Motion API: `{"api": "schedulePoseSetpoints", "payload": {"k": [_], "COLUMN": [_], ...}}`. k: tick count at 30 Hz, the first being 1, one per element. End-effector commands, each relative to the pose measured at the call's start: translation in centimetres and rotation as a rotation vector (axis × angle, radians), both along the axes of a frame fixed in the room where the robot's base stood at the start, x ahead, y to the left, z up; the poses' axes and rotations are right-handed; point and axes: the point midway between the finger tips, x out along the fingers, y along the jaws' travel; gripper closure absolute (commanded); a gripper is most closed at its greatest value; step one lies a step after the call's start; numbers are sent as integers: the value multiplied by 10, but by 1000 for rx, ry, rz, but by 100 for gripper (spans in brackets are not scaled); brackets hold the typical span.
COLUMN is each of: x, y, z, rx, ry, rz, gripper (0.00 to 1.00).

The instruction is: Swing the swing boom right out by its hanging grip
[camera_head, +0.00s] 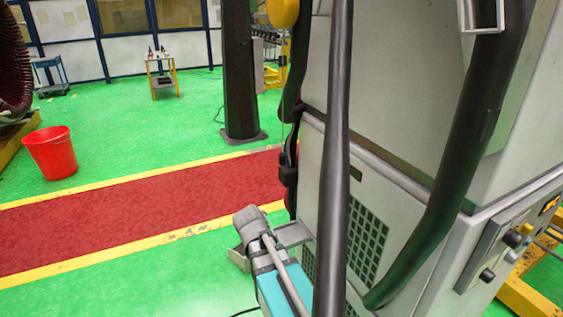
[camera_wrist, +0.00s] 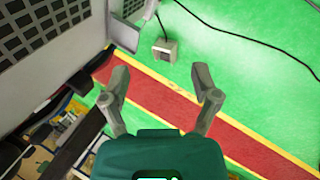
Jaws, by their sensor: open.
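In the head view, a black grip (camera_head: 288,168) hangs on a thin line in front of the left edge of the grey cabinet. A yellow rounded housing (camera_head: 284,12) is above it at the top edge. I cannot make out the boom itself; the picture cuts off above the housing. My gripper (camera_wrist: 160,88) shows in the wrist view with its two grey fingers spread and nothing between them. I cannot clearly pick out the hanging grip in the wrist view. In the head view, my grey and teal arm end is low, below the hanging grip.
The grey cabinet (camera_head: 385,185) with dark hoses fills the right side. A dark column (camera_head: 240,70) stands behind. A red bucket (camera_head: 50,152) is at the left. A small box with a cable (camera_wrist: 165,50) lies on the green floor. The red walkway is clear.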

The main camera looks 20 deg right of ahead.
Motion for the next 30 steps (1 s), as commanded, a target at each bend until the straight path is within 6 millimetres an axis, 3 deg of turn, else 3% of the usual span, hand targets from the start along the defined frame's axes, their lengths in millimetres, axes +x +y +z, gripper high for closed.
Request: {"api": "schedulePoseSetpoints", "payload": {"k": [1,6,15,24,30], "x": [19,67,149,212,228], "y": [-13,-52,-94,-101,-98], "z": [-1,16,60,97,107], "rx": [-78,-386,-964,-1453,-1595], "ry": [-7,12,203,519,644], "rz": [64,317,740,1054,1139], "gripper": [21,21,21,21,21]}}
